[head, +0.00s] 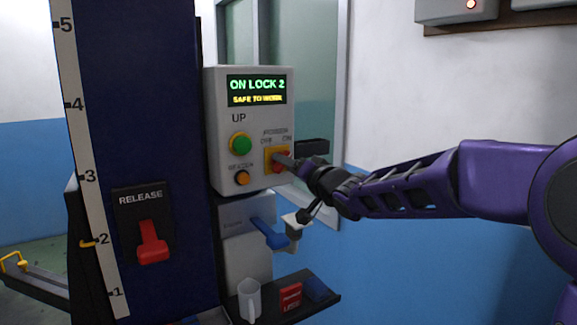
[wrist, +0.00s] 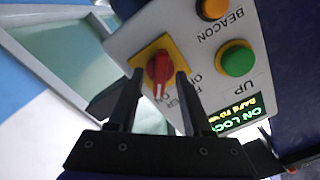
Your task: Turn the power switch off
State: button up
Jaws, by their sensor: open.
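The power switch is a red rotary knob on a yellow plate (head: 270,154) on the grey control box (head: 225,165), with OFF and ON labels above it. In the wrist view the red knob (wrist: 157,68) carries a white mark pointing toward the bottom of the picture; its labels are partly hidden by a finger. My gripper (head: 284,161) is at the switch. In the wrist view my gripper (wrist: 160,76) is open, with one finger on each side of the knob; contact is unclear. The display (head: 257,90) reads ON LOCK 2, SAFE TO WORK.
The green UP button (head: 240,144) and orange BEACON button (head: 242,178) are left of the switch. A red RELEASE lever (head: 151,243) is on the blue column.

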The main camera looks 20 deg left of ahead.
jog(key=shift+c, duration=0.3)
grip_shut()
jog(key=shift+n+b, duration=2.6)
jog(key=shift+n, duration=5.3)
